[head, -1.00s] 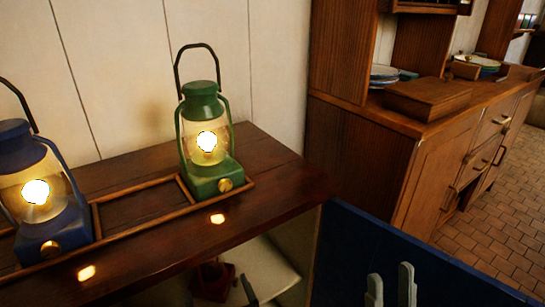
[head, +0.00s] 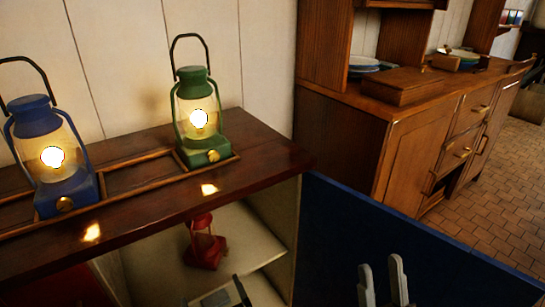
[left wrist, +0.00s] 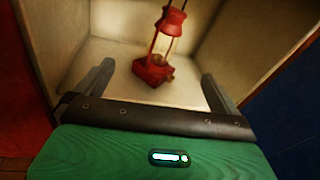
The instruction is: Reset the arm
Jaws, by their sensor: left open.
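A red lantern (head: 204,246) stands upright and unlit in the pale cubby under the wooden top. It also shows in the left wrist view (left wrist: 158,70), ahead of my left gripper (left wrist: 157,72), whose fingers are spread to either side with nothing between them. In the head view my left gripper (head: 226,292) shows only partly, at the bottom edge below the red lantern. My right gripper (head: 383,281) is at the bottom, in front of a dark blue panel; its two fingers stand apart and look empty.
A lit blue lantern (head: 52,160) and a lit green lantern (head: 199,118) stand in a railed rack on the wooden top (head: 262,165). The dark blue panel (head: 400,245) stands right of the cubby. A wooden sideboard (head: 425,145) is behind; tiled floor (head: 500,190) lies right.

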